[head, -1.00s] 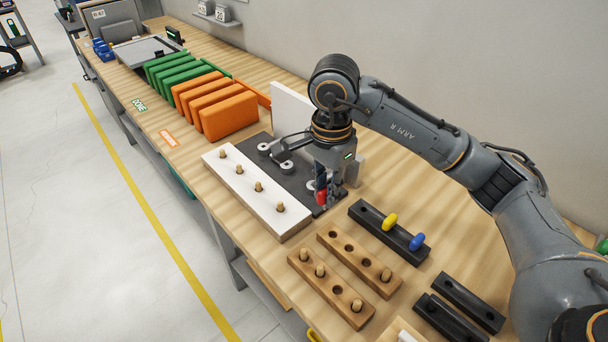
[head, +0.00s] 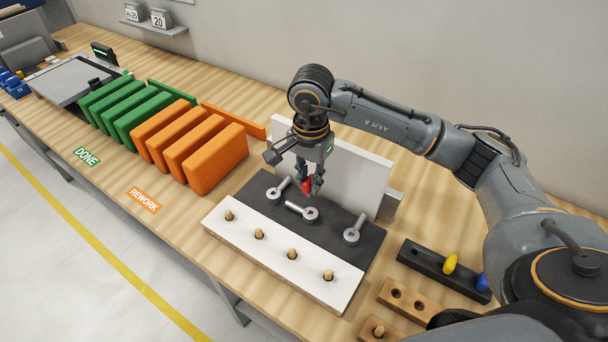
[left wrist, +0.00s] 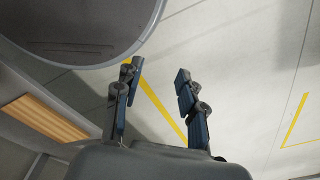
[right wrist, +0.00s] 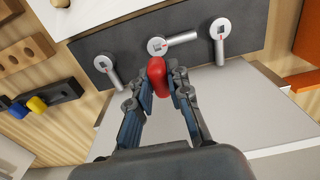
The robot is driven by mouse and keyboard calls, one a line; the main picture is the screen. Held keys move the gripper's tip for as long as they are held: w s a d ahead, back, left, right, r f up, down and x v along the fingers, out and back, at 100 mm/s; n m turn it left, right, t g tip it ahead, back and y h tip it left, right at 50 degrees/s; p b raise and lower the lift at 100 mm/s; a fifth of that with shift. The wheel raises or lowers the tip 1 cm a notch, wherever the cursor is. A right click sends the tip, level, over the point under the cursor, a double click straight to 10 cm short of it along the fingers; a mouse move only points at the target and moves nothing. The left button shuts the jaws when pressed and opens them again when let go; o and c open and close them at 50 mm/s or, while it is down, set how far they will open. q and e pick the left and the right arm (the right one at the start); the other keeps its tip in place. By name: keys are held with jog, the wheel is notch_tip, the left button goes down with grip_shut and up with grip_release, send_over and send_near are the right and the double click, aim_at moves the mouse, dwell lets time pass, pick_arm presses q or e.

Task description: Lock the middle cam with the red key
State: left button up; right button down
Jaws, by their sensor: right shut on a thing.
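The red key (head: 307,186) is held in my right gripper (head: 311,182), which is shut on it above the dark plate (head: 262,183). The middle cam (head: 309,214) is a grey round disc with a lever pointing left in the head view. The key appears above it, apart from it. In the right wrist view the red key (right wrist: 157,71) shows between the fingertips, just below the middle cam (right wrist: 157,46). The left cam (head: 275,196) and right cam (head: 351,235) have levers pointing toward the upright panel. My left gripper (left wrist: 158,82) is open and empty over the floor.
A white board (head: 275,249) with several wooden pegs lies in front of the plate. A pale upright panel (head: 335,165) stands behind it. A black holder (head: 425,261) with yellow and blue keys is to the right. Orange and green blocks (head: 218,160) stand to the left.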

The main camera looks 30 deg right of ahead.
jog(key=shift+s+d+f, duration=0.1)
jog(key=shift+s+f, duration=0.25)
jog(key=shift+d+f+b, duration=0.1)
jog(key=shift+f+b, duration=0.15)
jog(key=shift+b, duration=0.05)
jog(key=shift+f, duration=0.35)
notch_tip(320, 180, down, 4)
jog(key=b, duration=0.2)
jog(key=shift+w+r+b, duration=0.1)
jog(key=shift+r+b, duration=0.05)
jog(key=shift+b, duration=0.25)
pick_arm(q)
jog(key=f, duration=0.3)
jog(key=shift+s+d+f, duration=0.25)
jog(key=shift+s+d, duration=0.15)
jog(key=shift+s+f, duration=0.1)
jog(key=shift+s, duration=0.1)
jog(key=shift+f+b, duration=0.7)
jog(key=shift+b, duration=0.15)
pick_arm(e)
jog(key=shift+f, duration=0.2)
pick_arm(q)
jog(key=shift+f+b, duration=0.9)
pick_arm(e)
jog(key=shift+f, duration=0.8)
